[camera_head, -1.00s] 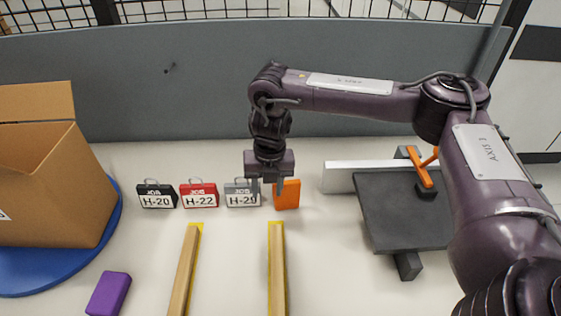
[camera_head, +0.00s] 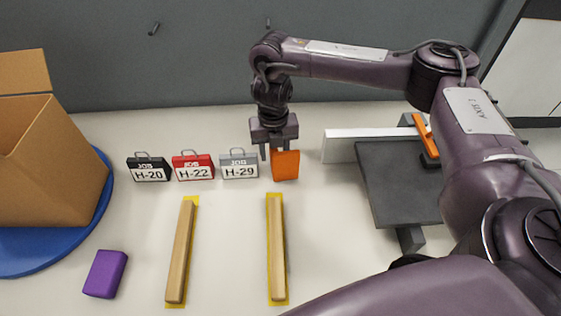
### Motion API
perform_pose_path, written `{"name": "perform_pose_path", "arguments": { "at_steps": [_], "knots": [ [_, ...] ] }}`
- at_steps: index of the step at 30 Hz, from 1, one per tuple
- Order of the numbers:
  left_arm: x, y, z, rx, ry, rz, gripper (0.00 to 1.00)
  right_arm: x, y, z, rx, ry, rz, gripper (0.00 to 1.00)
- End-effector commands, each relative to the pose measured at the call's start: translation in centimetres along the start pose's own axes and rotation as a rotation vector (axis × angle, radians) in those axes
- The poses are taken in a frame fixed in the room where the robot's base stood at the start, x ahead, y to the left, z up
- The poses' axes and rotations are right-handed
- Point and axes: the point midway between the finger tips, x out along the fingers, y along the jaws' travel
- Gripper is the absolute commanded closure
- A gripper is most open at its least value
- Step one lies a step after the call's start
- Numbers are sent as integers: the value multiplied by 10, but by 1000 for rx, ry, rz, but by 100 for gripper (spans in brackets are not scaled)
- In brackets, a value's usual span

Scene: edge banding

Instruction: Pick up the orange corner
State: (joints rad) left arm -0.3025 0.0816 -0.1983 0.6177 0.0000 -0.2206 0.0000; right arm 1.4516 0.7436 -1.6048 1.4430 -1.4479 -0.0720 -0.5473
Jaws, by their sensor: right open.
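The orange corner (camera_head: 286,165) is an upright orange block on the white table, just right of the grey H-29 tag. My right gripper (camera_head: 275,155) points down at it from above. Its jaws are open, with one finger left of the block near the tag and the other at the block's top, partly overlapping it in the view. I cannot tell whether a finger touches the block. My left gripper is not in view.
Black H-20 (camera_head: 149,168), red H-22 (camera_head: 193,167) and grey H-29 (camera_head: 239,165) job tags stand left of the block. Two wooden strips (camera_head: 181,250) lie in front. A cardboard box (camera_head: 50,165), purple block (camera_head: 105,273) and dark plate (camera_head: 395,185) stand around.

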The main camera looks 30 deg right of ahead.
Motion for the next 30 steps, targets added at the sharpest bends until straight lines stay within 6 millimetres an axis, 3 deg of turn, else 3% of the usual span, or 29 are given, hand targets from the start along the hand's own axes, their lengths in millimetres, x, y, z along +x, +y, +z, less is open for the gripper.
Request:
{"name": "perform_pose_path", "arguments": {
  "at_steps": [10,19,30],
  "knots": [
    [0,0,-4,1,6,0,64,9,0,0,0,-1,1,60],
    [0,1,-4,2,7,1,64,8,0,0,0,-1,1,99],
    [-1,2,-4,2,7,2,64,5,0,0,0,-2,2,100]
  ]
}}
